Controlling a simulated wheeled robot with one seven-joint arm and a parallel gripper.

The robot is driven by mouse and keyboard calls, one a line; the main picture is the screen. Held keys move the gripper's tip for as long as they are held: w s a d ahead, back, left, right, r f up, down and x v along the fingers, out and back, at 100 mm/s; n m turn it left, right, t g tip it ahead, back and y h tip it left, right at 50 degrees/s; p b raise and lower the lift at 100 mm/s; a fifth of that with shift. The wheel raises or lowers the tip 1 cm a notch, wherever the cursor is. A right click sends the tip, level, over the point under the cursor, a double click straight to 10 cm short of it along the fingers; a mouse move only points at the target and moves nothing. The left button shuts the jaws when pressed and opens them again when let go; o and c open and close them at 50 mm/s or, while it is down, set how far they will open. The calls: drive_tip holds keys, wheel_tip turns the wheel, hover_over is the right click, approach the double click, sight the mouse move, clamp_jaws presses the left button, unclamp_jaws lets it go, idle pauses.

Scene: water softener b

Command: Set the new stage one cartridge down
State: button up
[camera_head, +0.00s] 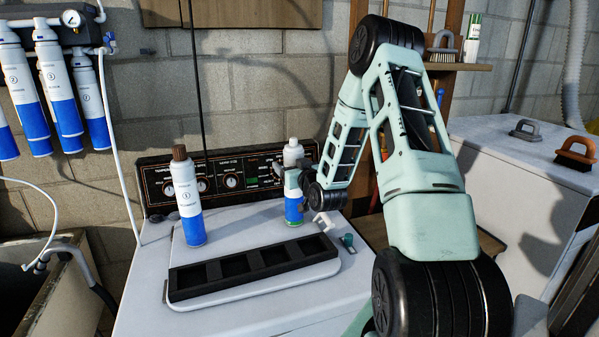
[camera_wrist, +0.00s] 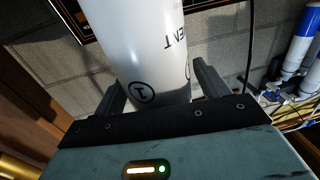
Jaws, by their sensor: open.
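The stage one cartridge (camera_wrist: 150,50) is white and marked with a circled 1 and lettering ending in "ENT" in the wrist view. In the head view this cartridge (camera_head: 293,152) looks upright on the white machine top (camera_head: 225,245), behind the black rack, with its middle partly hidden by my gripper. My gripper (camera_wrist: 158,88) is open, with one finger on each side of the cartridge. A gap shows beside the right finger; contact at the left one is unclear. In the head view my gripper (camera_head: 284,176) is around the cartridge's upper part.
A black rack (camera_head: 255,283) with several empty square slots lies in front. A brown-capped white and blue cartridge (camera_head: 188,200) stands upright at left. A control panel (camera_head: 230,180) is close behind. Filter housings (camera_head: 50,75) hang on the left wall. The machine's front edge is clear.

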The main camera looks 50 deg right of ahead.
drive_tip(key=p+v, duration=0.1)
drive_tip(key=v, duration=0.8)
drive_tip(key=shift+r, duration=0.3)
drive_tip(key=p, duration=0.2)
drive_tip(key=shift+s+p, duration=0.3)
drive_tip(key=shift+f+p+v, duration=0.25)
drive_tip(key=shift+p+v, duration=0.95)
drive_tip(key=shift+p, duration=2)
